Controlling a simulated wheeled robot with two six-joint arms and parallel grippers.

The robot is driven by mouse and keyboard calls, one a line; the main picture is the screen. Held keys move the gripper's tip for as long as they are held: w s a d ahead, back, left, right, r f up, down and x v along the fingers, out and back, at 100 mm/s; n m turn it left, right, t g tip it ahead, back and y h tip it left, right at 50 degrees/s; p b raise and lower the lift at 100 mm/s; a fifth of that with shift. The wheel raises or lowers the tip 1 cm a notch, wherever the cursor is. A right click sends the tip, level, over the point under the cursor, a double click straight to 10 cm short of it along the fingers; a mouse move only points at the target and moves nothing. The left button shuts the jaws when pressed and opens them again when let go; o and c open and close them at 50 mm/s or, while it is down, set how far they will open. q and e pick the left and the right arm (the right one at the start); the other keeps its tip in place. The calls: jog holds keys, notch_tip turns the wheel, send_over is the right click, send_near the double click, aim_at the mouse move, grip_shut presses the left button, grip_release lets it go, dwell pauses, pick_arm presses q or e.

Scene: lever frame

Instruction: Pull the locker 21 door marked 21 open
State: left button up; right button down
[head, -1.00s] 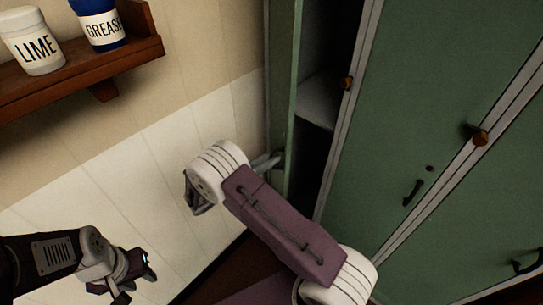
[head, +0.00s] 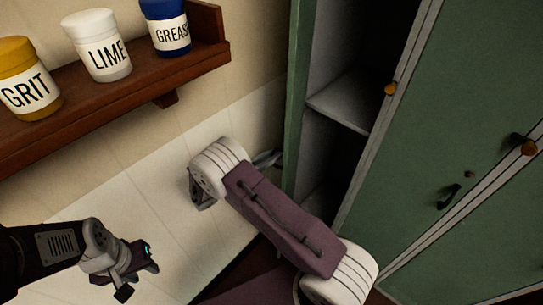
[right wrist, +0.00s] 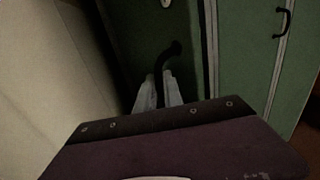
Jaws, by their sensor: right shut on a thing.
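The locker door (head: 299,90) stands swung open at the left of the locker, seen nearly edge-on. The open locker shows a dark inside with a pale shelf (head: 345,102). My right gripper (head: 270,158) is at the door's outer side, partly hidden by its own wrist. In the right wrist view its two pale fingers (right wrist: 159,92) are shut on the black door handle (right wrist: 168,60). My left gripper (head: 142,280) is open and empty, low at the left.
A wooden shelf (head: 120,88) on the left wall holds jars marked GRIT (head: 27,90), LIME (head: 103,50) and GREASE (head: 168,28). Closed green locker doors (head: 430,120) with black handles stand to the right. The wall is close beside the open door.

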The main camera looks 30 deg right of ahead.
jog(key=shift+r, duration=0.1)
jog(key=c, duration=1.5)
grip_release()
jog(key=shift+d, duration=0.1)
jog(key=v, duration=0.9)
jog(key=shift+b, duration=0.45)
